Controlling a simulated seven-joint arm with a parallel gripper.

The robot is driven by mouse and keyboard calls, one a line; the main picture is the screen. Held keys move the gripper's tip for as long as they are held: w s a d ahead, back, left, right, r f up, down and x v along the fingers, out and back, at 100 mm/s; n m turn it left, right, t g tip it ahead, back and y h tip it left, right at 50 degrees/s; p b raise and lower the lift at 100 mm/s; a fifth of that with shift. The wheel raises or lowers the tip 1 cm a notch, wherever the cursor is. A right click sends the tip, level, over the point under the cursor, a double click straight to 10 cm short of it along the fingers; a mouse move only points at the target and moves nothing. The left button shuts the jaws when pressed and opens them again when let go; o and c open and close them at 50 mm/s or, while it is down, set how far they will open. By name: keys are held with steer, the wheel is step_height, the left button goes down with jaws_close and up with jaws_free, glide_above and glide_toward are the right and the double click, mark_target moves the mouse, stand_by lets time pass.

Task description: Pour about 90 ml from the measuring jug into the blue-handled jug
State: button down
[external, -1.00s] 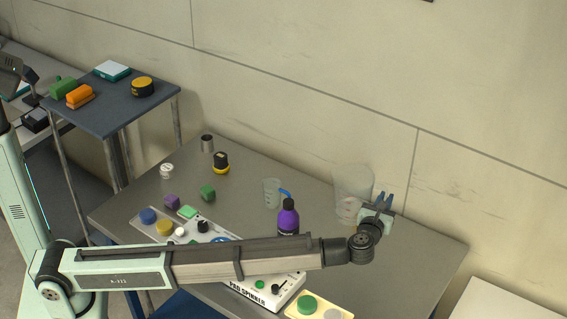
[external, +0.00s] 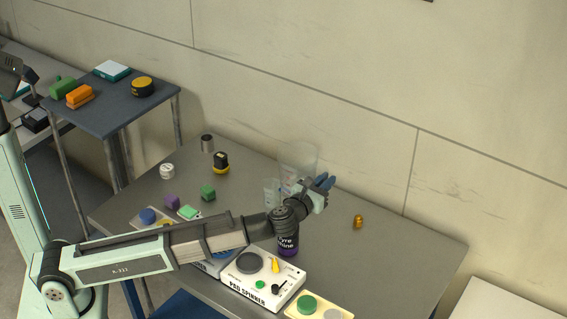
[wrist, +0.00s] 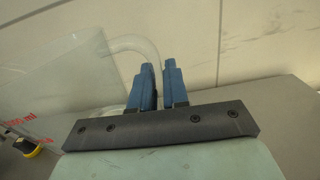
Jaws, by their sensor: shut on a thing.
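The measuring jug (external: 299,158) is large and clear, and its red markings show at the left of the wrist view (wrist: 35,90). My gripper (external: 324,182) is shut on its clear handle. In the wrist view the blue fingers (wrist: 159,80) are at the curved handle. The jug appears raised and roughly upright; its exact tilt and liquid level cannot be told. The blue-handled jug (external: 270,190) is smaller and clear and stands on the table just left of and below the held jug. Its blue handle is mostly hidden behind the held jug and my wrist.
A purple bottle (external: 288,242) stands partly behind my wrist. A white pad spinner box (external: 262,281) is in front. A small orange object (external: 358,221) is on the right, with bare table around it. Several small blocks lie left. The wall runs behind.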

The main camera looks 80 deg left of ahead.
steer(key=shift+w+d+r+m+t+h, duration=0.1)
steer(key=shift+w+d+m+t+h, duration=0.25)
steer(key=shift+d+m+t+h, duration=0.3)
steer(key=shift+w+d+r+m+t+h, duration=0.1)
steer(key=shift+w+d+m+t+h, duration=0.25)
steer(key=shift+d+m+h, duration=0.35)
steer(key=shift+s+d+n, duration=0.1)
steer(key=shift+n, duration=0.25)
